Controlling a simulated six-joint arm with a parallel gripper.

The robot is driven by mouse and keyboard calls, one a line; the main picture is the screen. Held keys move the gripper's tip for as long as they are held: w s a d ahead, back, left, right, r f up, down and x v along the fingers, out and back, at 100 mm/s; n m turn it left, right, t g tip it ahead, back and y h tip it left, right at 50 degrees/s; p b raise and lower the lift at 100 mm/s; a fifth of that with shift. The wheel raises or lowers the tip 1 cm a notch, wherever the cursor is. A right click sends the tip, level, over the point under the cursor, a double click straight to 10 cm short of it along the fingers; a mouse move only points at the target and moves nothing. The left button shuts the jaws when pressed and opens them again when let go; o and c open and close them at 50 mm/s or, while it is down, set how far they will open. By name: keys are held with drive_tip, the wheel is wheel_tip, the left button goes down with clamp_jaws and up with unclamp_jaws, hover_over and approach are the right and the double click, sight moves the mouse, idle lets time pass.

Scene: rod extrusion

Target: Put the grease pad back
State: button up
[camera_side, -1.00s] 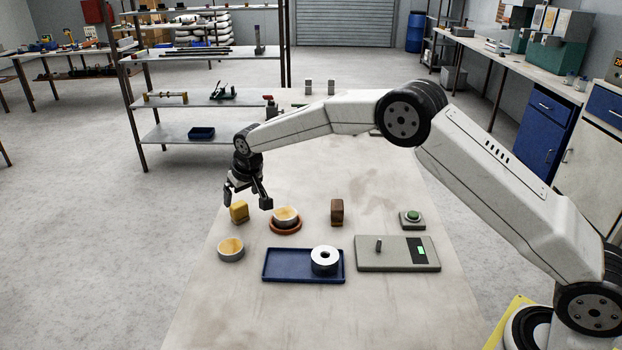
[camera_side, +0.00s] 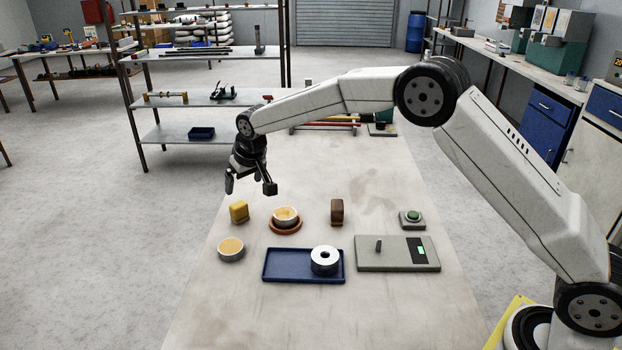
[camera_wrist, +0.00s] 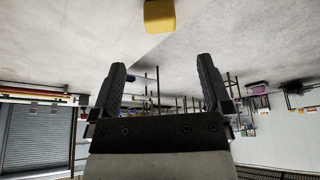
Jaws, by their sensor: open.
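A yellow pad (camera_side: 239,211), which I take to be the grease pad, stands on the table at the left, behind a pale cup with yellowish contents (camera_side: 231,249). The yellow pad also shows at the top of the wrist view (camera_wrist: 159,16). My gripper (camera_side: 249,189) is open and empty, above and behind the yellow pad and apart from it. In the wrist view its two fingers (camera_wrist: 168,75) are spread with nothing between them. A brown block (camera_side: 337,211) stands further right.
A second cup with yellowish contents (camera_side: 286,216) sits on a reddish-brown dish (camera_side: 285,230). A grey panel (camera_side: 397,254) and a green button box (camera_side: 412,219) are at right. The front of the table is clear.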

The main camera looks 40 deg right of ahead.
drive_tip(key=s+d+f, duration=0.1)
drive_tip(key=s+d, duration=0.2)
drive_tip(key=s, duration=0.8)
drive_tip(key=s+d+f+g, duration=0.1)
drive_tip(key=s+d, duration=0.2)
drive_tip(key=s, duration=0.9)
drive_tip(key=s+d+f+g, duration=0.1)
drive_tip(key=s+d, duration=0.3)
drive_tip(key=s, duration=0.8)
drive_tip(key=shift+s, duration=0.2)
